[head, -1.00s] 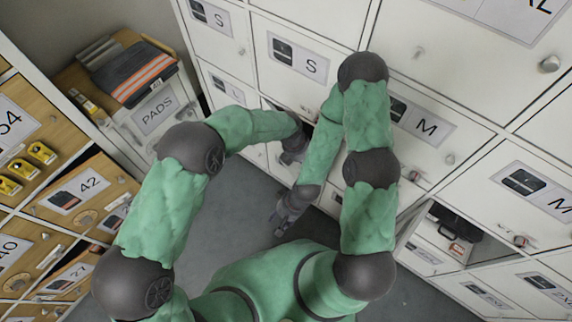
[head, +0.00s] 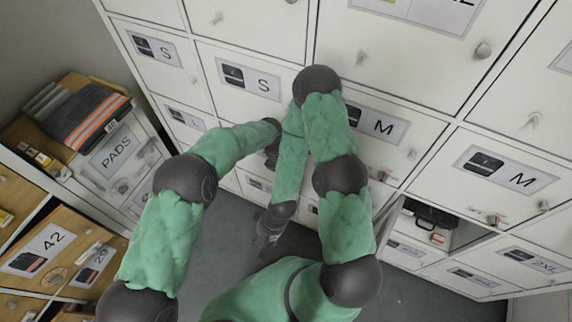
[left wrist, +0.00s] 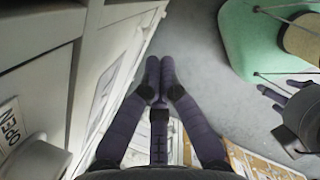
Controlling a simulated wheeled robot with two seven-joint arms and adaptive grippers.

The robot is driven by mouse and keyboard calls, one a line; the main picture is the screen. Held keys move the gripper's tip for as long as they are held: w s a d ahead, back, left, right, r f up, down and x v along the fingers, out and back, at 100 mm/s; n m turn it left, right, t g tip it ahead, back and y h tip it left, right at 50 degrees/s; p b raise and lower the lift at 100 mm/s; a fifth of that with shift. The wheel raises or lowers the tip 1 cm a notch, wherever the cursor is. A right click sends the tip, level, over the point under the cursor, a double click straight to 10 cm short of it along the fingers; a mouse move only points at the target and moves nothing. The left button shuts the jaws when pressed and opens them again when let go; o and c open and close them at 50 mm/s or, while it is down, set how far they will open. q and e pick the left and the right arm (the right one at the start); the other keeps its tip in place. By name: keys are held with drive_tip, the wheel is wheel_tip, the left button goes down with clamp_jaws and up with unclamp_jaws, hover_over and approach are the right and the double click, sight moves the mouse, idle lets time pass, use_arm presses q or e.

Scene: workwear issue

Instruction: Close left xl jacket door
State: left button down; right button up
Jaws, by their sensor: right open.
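The white jacket lockers with size labels fill the head view; I read S (head: 248,78), M (head: 375,125) and 2XL (head: 535,262). I cannot read an XL label, and my arms cover part of the lower doors. My left gripper (head: 272,153) is low at the locker fronts, partly hidden by my right arm. In the left wrist view its fingers (left wrist: 159,72) meet at the tips with nothing between them. A white door panel (left wrist: 108,75) runs close along their left side. My right gripper (head: 268,235) hangs open and empty over the floor; it also shows in the left wrist view (left wrist: 283,98).
An open compartment (head: 448,225) at the lower right holds a dark case and a red item. A PADS cabinet (head: 112,150) and wooden drawers (head: 45,250) stand at the left. Grey floor (head: 215,245) is clear between.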

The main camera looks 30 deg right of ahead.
use_arm(q)
drive_tip(key=shift+r, duration=0.1)
drive_tip(key=v, duration=1.1)
drive_tip(key=shift+r, duration=0.35)
drive_tip(key=shift+a, duration=0.15)
drive_tip(key=a+f+m+h, duration=0.1)
drive_tip(key=a+f+m, duration=0.6)
drive_tip(key=a+f, duration=1.05)
drive_tip(key=s+a+f+m+p, duration=0.1)
drive_tip(key=s+a+f+m, duration=0.3)
drive_tip(key=s+a+m, duration=0.4)
drive_tip(key=shift+s+a+t+p, duration=0.35)
drive_tip(key=shift+s+a, duration=3.35)
drive_tip(key=shift+a, duration=1.2)
use_arm(e)
drive_tip(key=shift+r, duration=0.85)
use_arm(q)
drive_tip(key=shift+f, duration=0.15)
use_arm(e)
drive_tip(key=shift+c, duration=0.3)
